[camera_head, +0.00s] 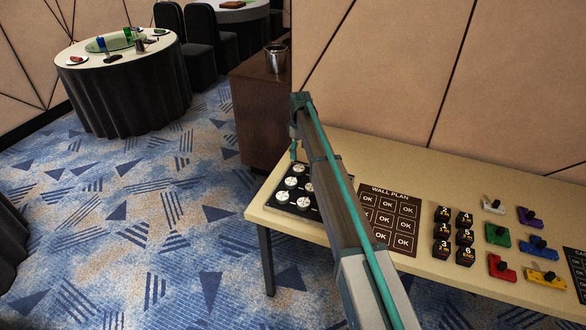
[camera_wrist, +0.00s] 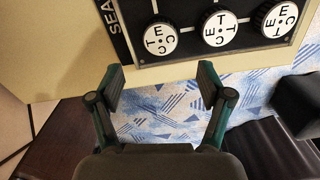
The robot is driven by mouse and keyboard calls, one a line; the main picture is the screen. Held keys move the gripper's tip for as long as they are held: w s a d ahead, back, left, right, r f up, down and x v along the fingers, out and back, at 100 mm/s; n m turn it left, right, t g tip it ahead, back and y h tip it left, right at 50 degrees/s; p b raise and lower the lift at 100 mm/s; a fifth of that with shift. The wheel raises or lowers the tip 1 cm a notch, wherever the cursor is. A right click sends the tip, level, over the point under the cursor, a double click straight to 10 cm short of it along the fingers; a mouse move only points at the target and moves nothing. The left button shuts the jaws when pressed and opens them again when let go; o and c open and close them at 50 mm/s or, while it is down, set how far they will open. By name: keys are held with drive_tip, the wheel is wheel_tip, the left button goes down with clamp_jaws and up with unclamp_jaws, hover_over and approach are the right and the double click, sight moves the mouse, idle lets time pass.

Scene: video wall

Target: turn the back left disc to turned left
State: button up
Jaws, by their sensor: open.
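A black panel (camera_wrist: 185,66) with white lettered discs lies at the table's left end. In the wrist view three discs run along its near edge. I take the leftmost one (camera_wrist: 160,38), beside the panel's lettered strip, as the back left disc; in the head view it shows at the panel's far left corner (camera_head: 298,168). My gripper (camera_wrist: 160,88) is open and empty, its fingers apart and short of the discs in the wrist view. In the head view my gripper (camera_head: 293,152) hangs near the table's back left corner, and my arm hides part of the panel.
A "WALL PLAN" board (camera_head: 382,238) with OK tiles lies right of my arm. Several black numbered blocks (camera_head: 441,231) and coloured pieces with black knobs (camera_head: 497,235) sit farther right. A brown cabinet (camera_head: 258,110) with a metal cup (camera_head: 275,60) stands behind the table's left end.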

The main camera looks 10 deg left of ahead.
sight(299, 168)
wheel_tip(299, 168, down, 9)
drive_tip(key=shift+r+p, duration=0.1)
drive_tip(key=shift+p, duration=1.05)
drive_tip(key=c, duration=1.2)
drive_tip(key=shift+o, duration=0.2)
drive_tip(key=shift+m, duration=0.3)
drive_tip(key=m+b, duration=0.2)
drive_tip(key=m, duration=0.1)
drive_tip(key=shift+b, duration=0.3)
drive_tip(key=m+b, duration=0.2)
drive_tip(key=m, duration=0.3)
drive_tip(key=m+b, duration=0.1)
drive_tip(key=m, duration=0.3)
drive_tip(key=m+b, duration=0.1)
drive_tip(key=m, duration=0.4)
